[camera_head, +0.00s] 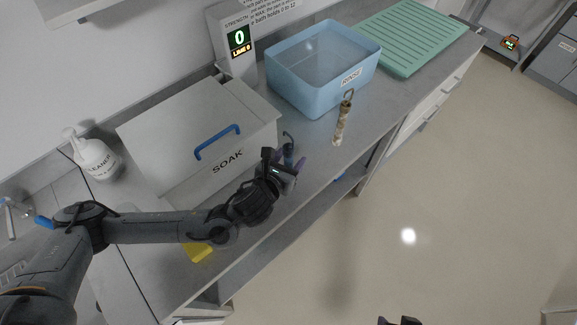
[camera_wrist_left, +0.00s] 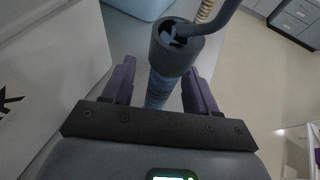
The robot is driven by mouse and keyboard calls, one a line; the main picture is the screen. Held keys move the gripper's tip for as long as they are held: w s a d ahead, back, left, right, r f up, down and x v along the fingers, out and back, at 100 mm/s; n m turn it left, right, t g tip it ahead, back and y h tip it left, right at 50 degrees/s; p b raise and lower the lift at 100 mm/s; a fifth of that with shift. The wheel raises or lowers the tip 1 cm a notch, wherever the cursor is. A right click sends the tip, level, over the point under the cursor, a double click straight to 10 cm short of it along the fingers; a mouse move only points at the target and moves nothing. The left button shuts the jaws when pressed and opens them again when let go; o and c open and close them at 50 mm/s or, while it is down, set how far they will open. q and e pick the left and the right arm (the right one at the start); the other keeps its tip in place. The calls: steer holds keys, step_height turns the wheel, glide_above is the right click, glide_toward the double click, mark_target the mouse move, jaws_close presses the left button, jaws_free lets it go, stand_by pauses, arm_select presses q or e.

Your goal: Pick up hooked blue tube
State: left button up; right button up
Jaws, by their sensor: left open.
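The hooked blue tube (camera_head: 288,150) stands upright on the counter in front of the SOAK box, its dark hook at the top. My left gripper (camera_head: 294,164) is at the tube, with purple fingers. In the left wrist view the tube's dark collar and blue ribbed body (camera_wrist_left: 166,72) lie between the two open purple fingers (camera_wrist_left: 160,88), one on each side. Whether either finger touches it I cannot tell. The tube's lower end is hidden behind the gripper. A small dark piece at the head view's bottom edge may be my right gripper (camera_head: 400,321), mostly cut off.
The white SOAK box (camera_head: 180,130) with a blue handle is close behind the tube. A hooked beige tube (camera_head: 343,120) stands to the right, before the blue RINSE bin (camera_head: 290,86). A green ribbed mat (camera_head: 415,36), a cleaner bottle (camera_head: 92,155) and a yellow item (camera_head: 198,253) also show.

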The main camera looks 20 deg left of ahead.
arm_select(q)
steer(key=shift+w+d+f, duration=0.1)
steer(key=shift+w+f, duration=0.15)
steer(key=shift+w, duration=0.4)
jaws_close()
steer(key=shift+r, duration=0.15)
